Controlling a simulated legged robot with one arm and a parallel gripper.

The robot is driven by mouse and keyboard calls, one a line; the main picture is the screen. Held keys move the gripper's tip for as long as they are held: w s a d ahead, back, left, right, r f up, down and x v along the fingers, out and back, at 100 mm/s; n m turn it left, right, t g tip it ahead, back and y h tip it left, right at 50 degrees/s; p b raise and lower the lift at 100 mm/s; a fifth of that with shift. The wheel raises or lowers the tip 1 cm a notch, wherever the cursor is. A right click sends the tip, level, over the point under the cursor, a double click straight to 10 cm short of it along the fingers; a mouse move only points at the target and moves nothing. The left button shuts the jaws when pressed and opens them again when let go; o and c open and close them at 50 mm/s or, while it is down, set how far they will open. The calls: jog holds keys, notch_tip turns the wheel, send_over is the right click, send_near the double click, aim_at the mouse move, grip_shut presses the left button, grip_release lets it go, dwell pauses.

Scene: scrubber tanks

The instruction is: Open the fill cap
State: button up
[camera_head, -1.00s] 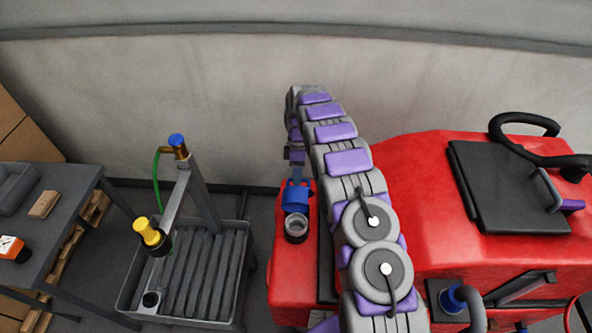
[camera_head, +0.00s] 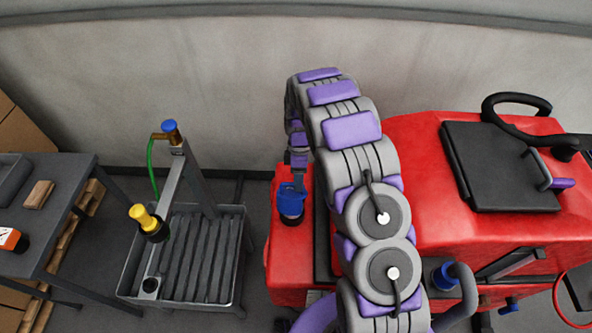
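The blue fill cap (camera_head: 291,204) is at the left end of the red scrubber tank (camera_head: 440,160). It sits over the dark filler neck (camera_head: 291,221), and no opening shows. The cap has a small raised blue part on its far side. My gripper (camera_head: 298,172) is just behind and above the cap, at the end of my grey and purple arm. It is small and partly hidden by its own links. I cannot tell whether its fingers touch the cap or how far apart they are.
A grey sink stand (camera_head: 183,308) with a blue-topped tap (camera_head: 169,127) and a yellow-topped item (camera_head: 146,219) is left of the tank. A workbench (camera_head: 57,208) is further left. A black lid (camera_head: 500,165) with a handle lies on the tank at right. The wall is close behind.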

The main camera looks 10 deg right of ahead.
jog(key=shift+s+d+r, duration=0.15)
jog(key=shift+s, duration=1.6)
jog(key=shift+w, duration=0.15)
jog(key=w+a+r+b, duration=0.1)
jog(key=w+r+b, duration=0.1)
jog(key=w+r, duration=0.4)
jog(key=w+r+b, duration=0.2)
jog(key=w+r, duration=0.2)
jog(key=r, duration=0.5)
jog(key=b, duration=0.3)
send_near(301, 197)
jog(key=a+f, duration=0.1)
jog(key=w+a+f, duration=0.1)
jog(key=f, duration=0.1)
jog(key=a+f, duration=0.1)
jog(key=f, duration=0.1)
jog(key=shift+w+f, duration=0.1)
jog(key=shift+w, duration=0.1)
jog(key=shift+c, duration=0.2)
grip_shut()
